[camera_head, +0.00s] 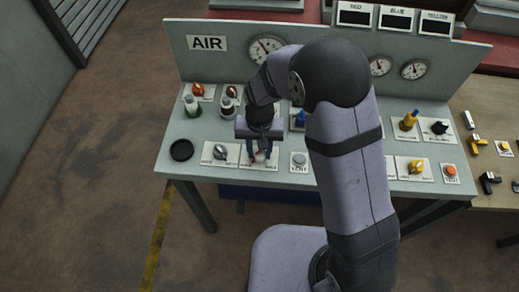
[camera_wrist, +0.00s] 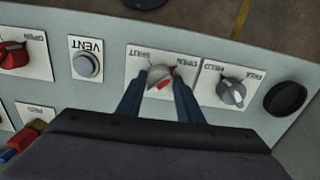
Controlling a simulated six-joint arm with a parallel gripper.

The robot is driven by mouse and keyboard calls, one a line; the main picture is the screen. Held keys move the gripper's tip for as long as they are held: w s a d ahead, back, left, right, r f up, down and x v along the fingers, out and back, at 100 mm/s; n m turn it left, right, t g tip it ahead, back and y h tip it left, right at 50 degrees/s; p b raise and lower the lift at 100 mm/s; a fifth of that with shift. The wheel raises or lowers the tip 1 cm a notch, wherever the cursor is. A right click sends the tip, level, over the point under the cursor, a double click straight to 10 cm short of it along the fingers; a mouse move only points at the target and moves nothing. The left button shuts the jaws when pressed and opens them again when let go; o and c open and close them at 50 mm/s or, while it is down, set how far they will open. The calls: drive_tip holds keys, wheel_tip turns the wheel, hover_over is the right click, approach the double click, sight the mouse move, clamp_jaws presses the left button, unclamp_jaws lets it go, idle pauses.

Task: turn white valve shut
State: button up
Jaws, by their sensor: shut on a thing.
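The white valve (camera_wrist: 158,73) is a round pale knob with a red mark, on a white plate (camera_wrist: 133,68) in the wrist view. The plate's "SHUT" label appears upside down at its upper left. The red mark on the knob points down and left in that view. My gripper (camera_wrist: 160,82) has its two dark blue fingers on either side of the knob, closed on it. In the head view my gripper (camera_head: 262,150) reaches down to the panel's front row, and the valve (camera_head: 260,157) is partly hidden behind it.
A grey selector knob (camera_wrist: 231,92) and a black round cap (camera_wrist: 285,98) sit right of the valve in the wrist view. A VENT button (camera_wrist: 86,65) and a red knob (camera_wrist: 13,55) are left.

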drive_tip(key=n, duration=0.8)
drive_tip(key=shift+n, duration=0.3)
drive_tip(key=n, duration=0.4)
drive_tip(key=shift+b, duration=0.35)
drive_tip(key=n, duration=0.4)
drive_tip(key=shift+n, duration=0.4)
drive_tip(key=o, duration=1.1)
drive_tip(key=shift+c, duration=0.2)
